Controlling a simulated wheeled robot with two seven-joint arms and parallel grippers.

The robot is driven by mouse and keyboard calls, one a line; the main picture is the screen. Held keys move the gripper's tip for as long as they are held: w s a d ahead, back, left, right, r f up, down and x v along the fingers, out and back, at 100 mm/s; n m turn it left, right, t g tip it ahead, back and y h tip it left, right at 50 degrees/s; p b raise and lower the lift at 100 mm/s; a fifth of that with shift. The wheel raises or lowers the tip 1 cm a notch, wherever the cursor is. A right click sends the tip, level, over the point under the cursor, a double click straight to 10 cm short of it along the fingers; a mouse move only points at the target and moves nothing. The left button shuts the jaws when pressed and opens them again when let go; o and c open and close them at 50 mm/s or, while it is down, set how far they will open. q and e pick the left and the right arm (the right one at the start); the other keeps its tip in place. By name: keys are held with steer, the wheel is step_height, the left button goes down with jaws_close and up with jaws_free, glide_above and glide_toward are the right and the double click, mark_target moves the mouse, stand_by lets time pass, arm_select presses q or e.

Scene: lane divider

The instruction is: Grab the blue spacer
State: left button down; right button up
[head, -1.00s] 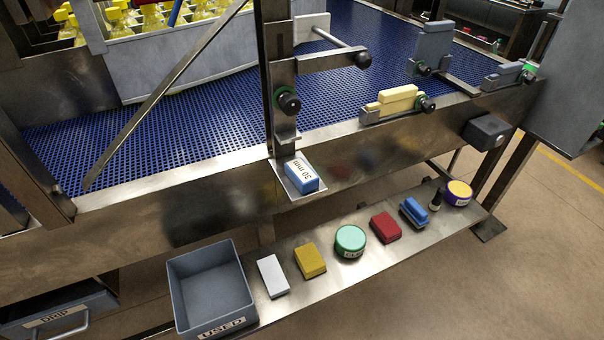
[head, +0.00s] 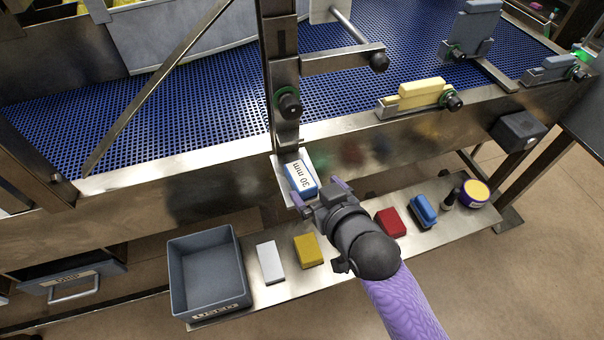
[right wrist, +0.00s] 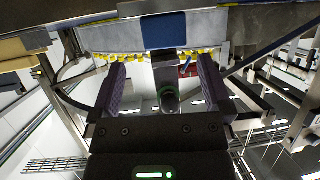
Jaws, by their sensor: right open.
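The blue spacer (head: 309,190), a block with a white top labelled "30 mm", lies on a small metal plate (head: 281,170) at the front of the conveyor frame. My right gripper (head: 321,193) is open at the spacer's near end, its purple fingers spread to either side. I cannot tell whether they touch it. In the right wrist view a blue face (right wrist: 164,31), seemingly the spacer, shows ahead of and between the open fingers (right wrist: 160,82). My left gripper is not in view.
The lower shelf holds a grey "USED" bin (head: 207,275), a white block (head: 270,262), a yellow block (head: 308,250), a red block (head: 390,223), another blue block (head: 423,210) and a yellow-topped round tin (head: 474,194). A post (head: 281,70) with a knob stands behind the spacer.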

mark_target(303, 180)
steer(key=x, duration=0.2)
steer(key=b+x, duration=0.1)
steer(key=x, duration=0.2)
steer(key=shift+s+a+f+b, duration=0.15)
steer(key=shift+s+a+b, duration=0.05)
steer(key=shift+a+b, duration=0.1)
steer(key=shift+w+a, duration=0.15)
steer(key=shift+w, duration=0.1)
steer(key=shift+c, duration=1)
jaws_close()
